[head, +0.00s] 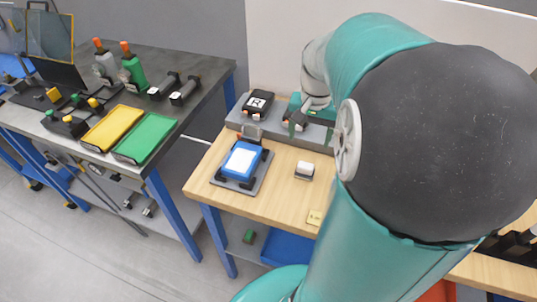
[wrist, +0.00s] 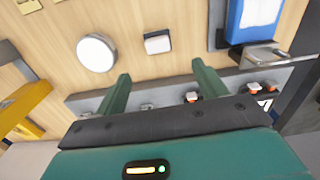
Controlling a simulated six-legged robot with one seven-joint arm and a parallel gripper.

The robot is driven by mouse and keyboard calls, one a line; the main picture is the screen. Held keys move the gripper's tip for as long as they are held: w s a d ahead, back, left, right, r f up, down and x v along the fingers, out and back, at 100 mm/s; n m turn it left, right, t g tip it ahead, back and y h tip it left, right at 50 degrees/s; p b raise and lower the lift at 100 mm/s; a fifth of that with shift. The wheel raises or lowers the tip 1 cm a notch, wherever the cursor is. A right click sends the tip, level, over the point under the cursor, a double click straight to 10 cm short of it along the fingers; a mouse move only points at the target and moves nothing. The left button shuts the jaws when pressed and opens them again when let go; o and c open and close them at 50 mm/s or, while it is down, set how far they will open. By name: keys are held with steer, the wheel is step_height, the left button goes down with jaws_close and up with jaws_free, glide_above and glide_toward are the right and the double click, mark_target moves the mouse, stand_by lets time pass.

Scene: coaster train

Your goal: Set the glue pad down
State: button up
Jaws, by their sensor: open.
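A blue pad with a white top (head: 241,159), which I take to be the glue pad, lies in a dark fixture on the wooden table. It also shows at the upper right of the wrist view (wrist: 258,14). My gripper (wrist: 160,70) is open, with nothing between its two green fingers. In the head view, my gripper (head: 294,122) is near the table's back, right of the blue pad and apart from it. A small white block with a dark base (head: 304,170) stands right of the pad; in the wrist view this block (wrist: 157,43) lies just beyond the fingertips.
A grey raised ledge (head: 240,119) runs along the table's back and carries a black labelled device (head: 257,102). A round white disc (wrist: 97,52) lies near the block. My arm hides the table's right part. The left bench holds yellow (head: 111,128) and green (head: 146,138) trays.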

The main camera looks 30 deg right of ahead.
steer(key=s+a+r+n+t, duration=0.2)
steer(key=a+n, duration=0.1)
steer(key=a, duration=0.4)
steer(key=s+a+r+n+t, duration=0.1)
steer(key=s+a+r+n, duration=0.1)
steer(key=a, duration=0.6)
steer(key=s+a+r+n+t, duration=0.1)
steer(key=a+r+n+t, duration=0.1)
steer(key=a+n, duration=0.3)
steer(key=shift+s+a+r+t, duration=0.3)
steer(key=shift+s+a+r, duration=0.15)
steer(key=shift+a, duration=0.7)
steer(key=shift+d, duration=0.1)
